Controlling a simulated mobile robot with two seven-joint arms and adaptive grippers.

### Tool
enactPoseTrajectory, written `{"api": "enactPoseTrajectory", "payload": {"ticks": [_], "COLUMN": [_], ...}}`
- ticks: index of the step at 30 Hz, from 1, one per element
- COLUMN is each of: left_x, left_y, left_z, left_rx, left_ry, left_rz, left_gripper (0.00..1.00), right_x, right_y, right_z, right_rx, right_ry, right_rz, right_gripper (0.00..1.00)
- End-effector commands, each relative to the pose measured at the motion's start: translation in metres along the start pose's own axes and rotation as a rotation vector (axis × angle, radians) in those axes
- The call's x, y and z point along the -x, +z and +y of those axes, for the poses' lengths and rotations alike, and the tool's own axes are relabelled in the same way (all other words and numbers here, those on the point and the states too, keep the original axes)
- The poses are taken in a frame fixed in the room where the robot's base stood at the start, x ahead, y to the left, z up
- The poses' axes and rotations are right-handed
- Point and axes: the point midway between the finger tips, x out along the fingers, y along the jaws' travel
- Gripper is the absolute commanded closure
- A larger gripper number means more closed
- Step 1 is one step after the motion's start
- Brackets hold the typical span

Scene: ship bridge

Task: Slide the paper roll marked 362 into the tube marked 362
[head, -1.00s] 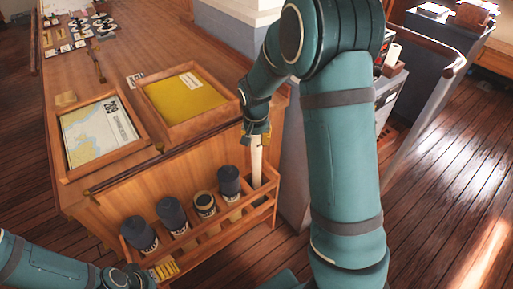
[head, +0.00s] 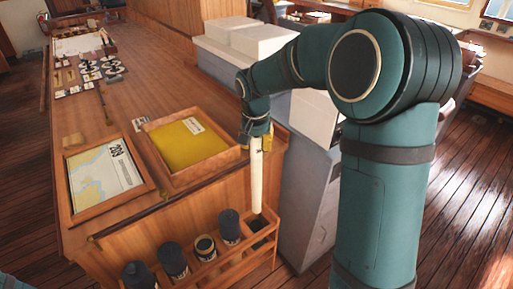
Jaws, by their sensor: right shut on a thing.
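My right gripper (head: 257,138) is shut on the upper end of a long cream paper roll (head: 257,182). The roll hangs nearly upright over the right end of the wooden rack (head: 215,268). Its lower end shows at the rack's open right compartment; I cannot tell whether it is fully clear of the rim. Several dark tubes stand in the rack to the left. One tube (head: 205,246) has a pale rim and looks open at the top; its neighbour (head: 229,224) has a dark top. No number 362 is legible. My left gripper is out of view.
The rack is on the front of a wooden chart counter. On the counter lie a framed chart (head: 105,175) and a tray with a yellow sheet (head: 187,146). A grey cabinet (head: 310,190) stands close to the right of the roll.

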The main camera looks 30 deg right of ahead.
Motion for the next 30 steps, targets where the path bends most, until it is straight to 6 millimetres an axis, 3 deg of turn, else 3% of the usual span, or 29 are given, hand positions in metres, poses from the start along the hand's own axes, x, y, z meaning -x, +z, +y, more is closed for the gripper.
{"api": "enactPoseTrajectory", "payload": {"ticks": [15, 30], "left_x": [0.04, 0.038], "left_y": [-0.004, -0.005], "left_z": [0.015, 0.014], "left_rx": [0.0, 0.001], "left_ry": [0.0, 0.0], "left_rz": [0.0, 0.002], "left_gripper": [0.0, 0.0], "right_x": [0.049, 0.046], "right_y": [-0.008, -0.007], "right_z": [0.0, 0.0], "right_rx": [-0.001, 0.002], "right_ry": [-0.001, -0.001], "right_rz": [0.001, 0.0], "right_gripper": [1.0, 1.0]}}
